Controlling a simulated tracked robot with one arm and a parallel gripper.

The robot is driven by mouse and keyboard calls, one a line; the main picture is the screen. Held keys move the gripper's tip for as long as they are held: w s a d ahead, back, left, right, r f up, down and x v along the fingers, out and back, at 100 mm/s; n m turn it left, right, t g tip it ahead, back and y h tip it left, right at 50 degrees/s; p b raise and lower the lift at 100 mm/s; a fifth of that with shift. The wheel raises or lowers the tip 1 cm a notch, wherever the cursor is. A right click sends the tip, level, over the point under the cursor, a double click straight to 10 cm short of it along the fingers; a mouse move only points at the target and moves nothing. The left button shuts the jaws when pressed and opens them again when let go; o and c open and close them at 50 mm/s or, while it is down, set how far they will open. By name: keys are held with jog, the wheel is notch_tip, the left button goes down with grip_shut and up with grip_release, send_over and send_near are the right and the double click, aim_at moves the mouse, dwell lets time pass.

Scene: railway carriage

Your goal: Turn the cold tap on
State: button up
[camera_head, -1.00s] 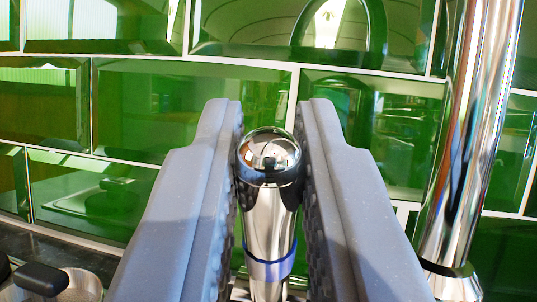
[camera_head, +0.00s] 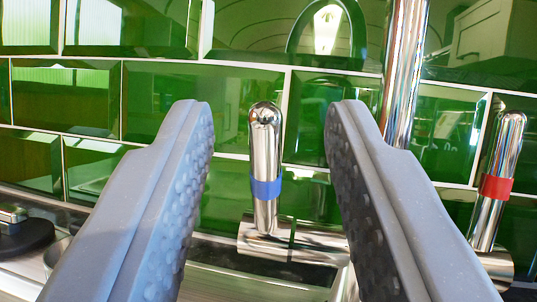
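The cold tap handle (camera_head: 265,150) is a chrome lever with a blue band (camera_head: 262,188). It stands nearly upright on a horizontal chrome valve body (camera_head: 290,243). My gripper (camera_head: 268,112) is open, with one grey finger on each side of the handle and a clear gap to both. The handle looks to be beyond the fingertips; the exact distance is hard to tell. Nothing is held.
A second chrome lever with a red band (camera_head: 495,188) stands at the right. The tall chrome spout (camera_head: 403,75) rises between the levers, partly behind my right finger. Green glossy tiles (camera_head: 230,110) form the wall behind. A dark knob (camera_head: 25,235) is at the lower left.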

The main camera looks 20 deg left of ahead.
jog(key=s+d, duration=0.3)
jog(key=s, duration=0.3)
jog(key=shift+s, duration=0.2)
